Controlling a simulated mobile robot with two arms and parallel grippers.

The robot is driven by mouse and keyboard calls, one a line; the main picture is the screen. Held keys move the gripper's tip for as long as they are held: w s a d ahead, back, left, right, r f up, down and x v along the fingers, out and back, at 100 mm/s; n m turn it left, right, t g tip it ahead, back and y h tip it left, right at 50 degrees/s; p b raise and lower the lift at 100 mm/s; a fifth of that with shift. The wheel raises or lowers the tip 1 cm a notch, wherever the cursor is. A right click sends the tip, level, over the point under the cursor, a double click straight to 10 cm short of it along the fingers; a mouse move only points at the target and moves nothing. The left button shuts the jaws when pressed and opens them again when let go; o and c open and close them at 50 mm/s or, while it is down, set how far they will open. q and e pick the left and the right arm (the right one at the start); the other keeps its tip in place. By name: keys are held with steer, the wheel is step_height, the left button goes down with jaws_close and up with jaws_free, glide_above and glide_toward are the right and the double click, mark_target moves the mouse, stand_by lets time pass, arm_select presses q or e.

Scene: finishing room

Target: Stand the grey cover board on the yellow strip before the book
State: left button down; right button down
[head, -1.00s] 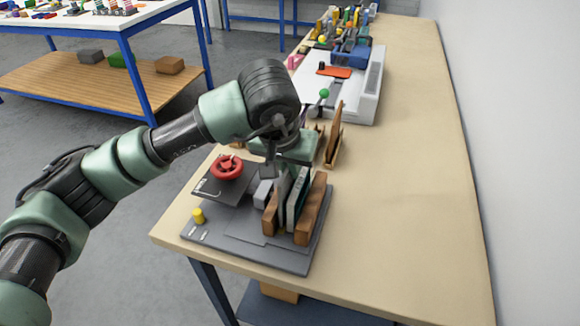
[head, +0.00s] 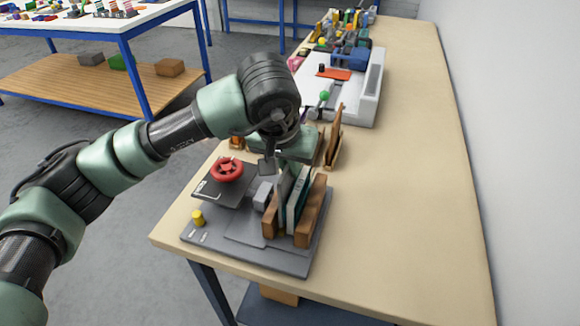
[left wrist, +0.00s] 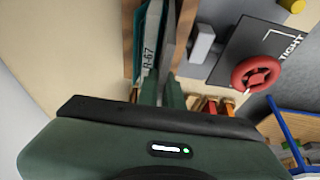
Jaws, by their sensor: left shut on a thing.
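The grey cover board (head: 284,189) is upright in the press (head: 254,257), between the left wooden cheek (head: 270,215) and the teal book (head: 297,198). In the left wrist view the grey board (left wrist: 182,38) runs away from the fingers, beside the book (left wrist: 152,40), whose spine label ends in "R-67". The right wooden cheek (head: 311,213) stands at the book's other side. I cannot make out the yellow strip. The board's lower edge is hidden. My right gripper is not in view.
A red handwheel (head: 227,169) sits on a dark plate left of the cheeks, with a yellow knob (head: 198,217) at the press's front left. A wooden rack (head: 333,150) and a white machine (head: 355,100) stand behind. The table (head: 410,190) is clear at right.

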arm_select(q)
steer(key=shift+b, duration=0.35)
stand_by(0.9)
steer(key=shift+f+b, duration=0.85)
steer(key=shift+r, duration=0.85)
stand_by(1.0)
